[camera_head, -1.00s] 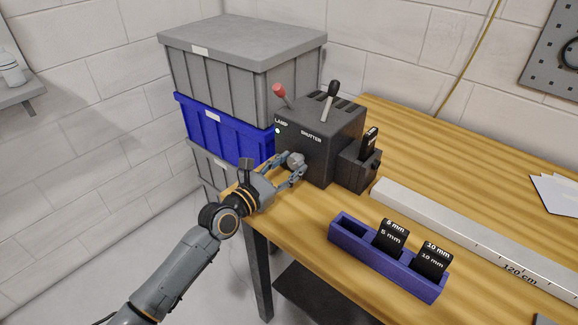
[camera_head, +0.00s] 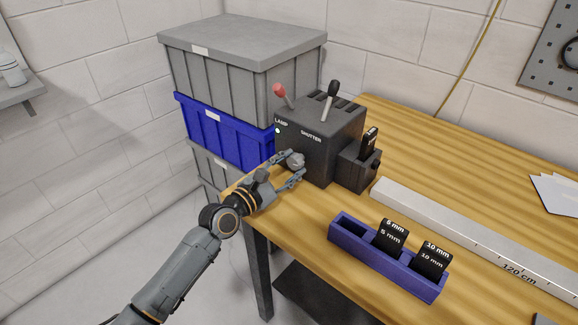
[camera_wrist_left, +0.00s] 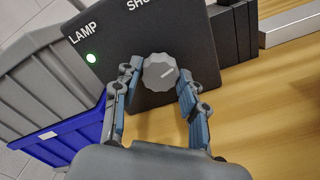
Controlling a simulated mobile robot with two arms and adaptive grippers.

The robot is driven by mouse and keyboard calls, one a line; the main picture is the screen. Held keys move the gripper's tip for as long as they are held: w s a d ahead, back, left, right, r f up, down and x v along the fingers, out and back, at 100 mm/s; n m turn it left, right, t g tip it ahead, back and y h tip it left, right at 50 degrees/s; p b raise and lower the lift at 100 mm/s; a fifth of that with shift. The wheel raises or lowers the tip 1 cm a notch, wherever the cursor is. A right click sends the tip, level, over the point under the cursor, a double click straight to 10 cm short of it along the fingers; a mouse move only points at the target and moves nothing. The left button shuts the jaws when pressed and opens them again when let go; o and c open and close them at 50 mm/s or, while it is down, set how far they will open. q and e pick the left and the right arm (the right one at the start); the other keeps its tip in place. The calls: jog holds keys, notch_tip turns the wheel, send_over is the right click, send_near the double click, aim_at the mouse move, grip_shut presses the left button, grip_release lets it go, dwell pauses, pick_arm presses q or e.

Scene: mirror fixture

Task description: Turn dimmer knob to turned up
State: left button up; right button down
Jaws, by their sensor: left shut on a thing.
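The dimmer knob (camera_head: 295,160) is a grey, scalloped dial on the front face of the black lamp box (camera_head: 318,150). In the left wrist view the knob (camera_wrist_left: 160,72) shows a pale pointer line slanting up to the right. My left gripper (camera_head: 289,168) is shut on the knob, with one finger on each side of it, as the left wrist view also shows (camera_wrist_left: 157,80). My right gripper is not in view.
A red-tipped lever (camera_head: 279,90) and a black-tipped lever (camera_head: 333,89) stand on the box. Stacked crates (camera_head: 226,132) stand at its left. A blue slotted holder (camera_head: 385,262) and a long metal rail (camera_head: 470,235) lie on the wooden table (camera_head: 440,150).

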pick_arm(q)
jog(key=shift+m, duration=0.5)
jog(key=o, duration=1.1)
jog(key=shift+o, duration=0.2)
jog(key=v, duration=1.2)
